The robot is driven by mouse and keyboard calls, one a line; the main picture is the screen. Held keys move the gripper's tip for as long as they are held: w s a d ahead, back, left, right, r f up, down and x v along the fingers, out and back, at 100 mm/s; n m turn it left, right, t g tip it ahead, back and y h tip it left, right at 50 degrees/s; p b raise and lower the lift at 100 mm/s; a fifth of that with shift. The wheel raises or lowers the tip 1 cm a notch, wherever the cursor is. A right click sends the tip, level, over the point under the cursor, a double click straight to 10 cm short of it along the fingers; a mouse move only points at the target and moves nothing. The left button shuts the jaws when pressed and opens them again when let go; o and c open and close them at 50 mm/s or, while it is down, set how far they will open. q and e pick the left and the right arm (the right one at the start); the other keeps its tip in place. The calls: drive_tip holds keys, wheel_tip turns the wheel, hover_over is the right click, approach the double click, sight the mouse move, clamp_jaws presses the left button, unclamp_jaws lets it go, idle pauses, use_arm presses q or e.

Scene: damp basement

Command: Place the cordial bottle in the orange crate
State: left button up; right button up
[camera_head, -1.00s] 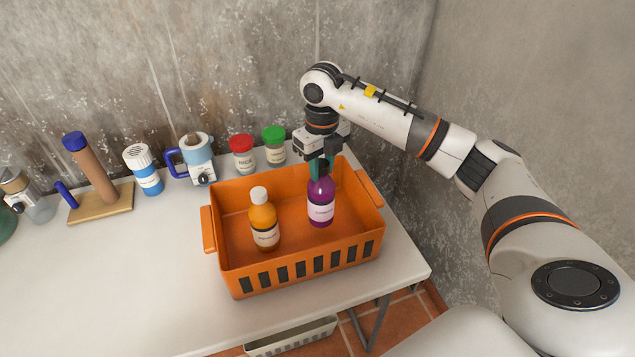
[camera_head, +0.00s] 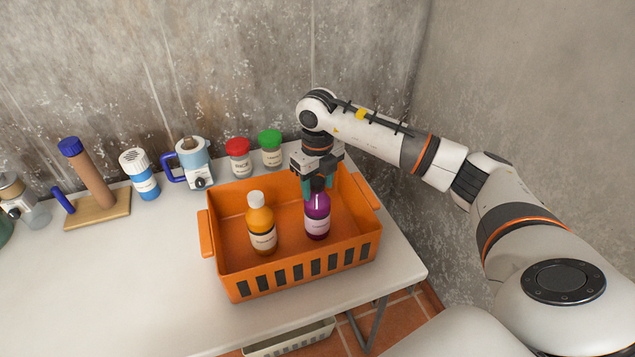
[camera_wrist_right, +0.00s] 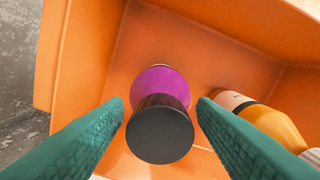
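The purple bottle (camera_head: 317,217), which I take to be the cordial bottle, stands upright inside the orange crate (camera_head: 301,275), right of its middle. Its label is too small to read. My right gripper (camera_head: 316,186) is just above it, pointing down into the crate. In the right wrist view, the bottle's dark cap (camera_wrist_right: 160,134) lies between the two green fingers (camera_wrist_right: 160,108), with a gap on each side, so the gripper is open. The bottle's purple body (camera_wrist_right: 160,83) shows beyond the cap. My left gripper is not in view.
An orange bottle (camera_head: 261,226) with a white cap stands in the crate, left of the purple one. Behind the crate are a red-capped jar (camera_head: 238,158), a green-capped jar (camera_head: 271,150) and a blue-handled appliance (camera_head: 194,163). The white table (camera_head: 120,270) is clear at front left.

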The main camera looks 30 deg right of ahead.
wheel_tip(320, 180, up, 12)
drive_tip(key=b, duration=0.1)
drive_tip(key=shift+b, duration=0.4)
idle(0.6)
